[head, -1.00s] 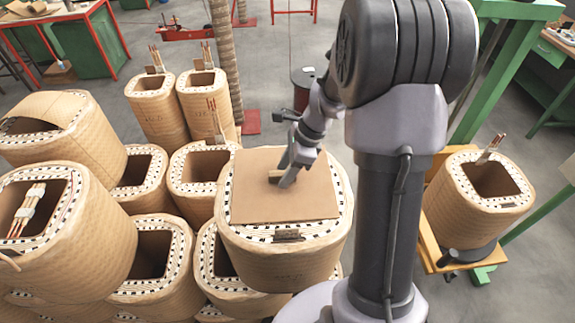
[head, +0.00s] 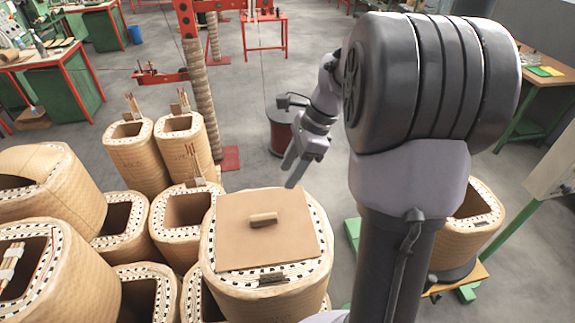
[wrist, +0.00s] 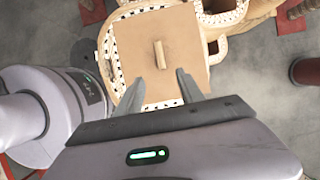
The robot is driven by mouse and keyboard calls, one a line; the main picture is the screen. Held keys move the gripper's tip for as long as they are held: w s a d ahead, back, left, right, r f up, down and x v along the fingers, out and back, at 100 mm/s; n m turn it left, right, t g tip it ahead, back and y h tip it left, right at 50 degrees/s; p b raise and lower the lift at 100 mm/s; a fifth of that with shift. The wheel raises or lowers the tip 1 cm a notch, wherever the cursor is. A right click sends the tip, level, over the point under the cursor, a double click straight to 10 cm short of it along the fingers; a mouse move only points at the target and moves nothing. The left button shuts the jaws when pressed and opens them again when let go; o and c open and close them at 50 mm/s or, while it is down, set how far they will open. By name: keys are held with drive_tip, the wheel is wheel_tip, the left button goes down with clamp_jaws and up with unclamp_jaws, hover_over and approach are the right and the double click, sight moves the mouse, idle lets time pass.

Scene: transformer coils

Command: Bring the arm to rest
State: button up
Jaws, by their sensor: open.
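My gripper (head: 297,172) is open and empty in the head view, raised above the right rear part of a coil (head: 268,296). A flat brown board (head: 275,240) covers the coil's top. A small wooden block (head: 263,219) lies on the board, apart from my gripper. In the wrist view my two fingers (wrist: 162,92) are spread, with the board (wrist: 190,60) and the block (wrist: 160,54) beyond them. The larger part of my arm stands at the right of the head view and hides part of the floor and another coil.
Several brown coils (head: 130,212) crowd the left side. Another coil (head: 470,228) stands on a yellow stand (head: 478,276) at the right. A dark red drum (head: 284,135) stands behind my gripper. Open grey floor (head: 320,80) lies at the back.

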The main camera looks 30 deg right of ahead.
drive_tip(key=s+a+f+n+t+h+b, duration=0.1)
drive_tip(key=s+a+f+n+t+b, duration=0.1)
drive_tip(key=s+a+f+n+b, duration=0.2)
drive_tip(key=s+a+f+n+t+h+b, duration=0.1)
drive_tip(key=s+a+f+n+b, duration=0.3)
drive_tip(key=s+a+n+b, duration=0.7)
drive_tip(key=s+a+n+t, duration=0.1)
drive_tip(key=a+n, duration=0.2)
drive_tip(key=a, duration=0.1)
drive_tip(key=shift+s+a+f+n+b, duration=0.25)
drive_tip(key=shift+a+f+n+b, duration=0.05)
drive_tip(key=shift+a+f, duration=0.1)
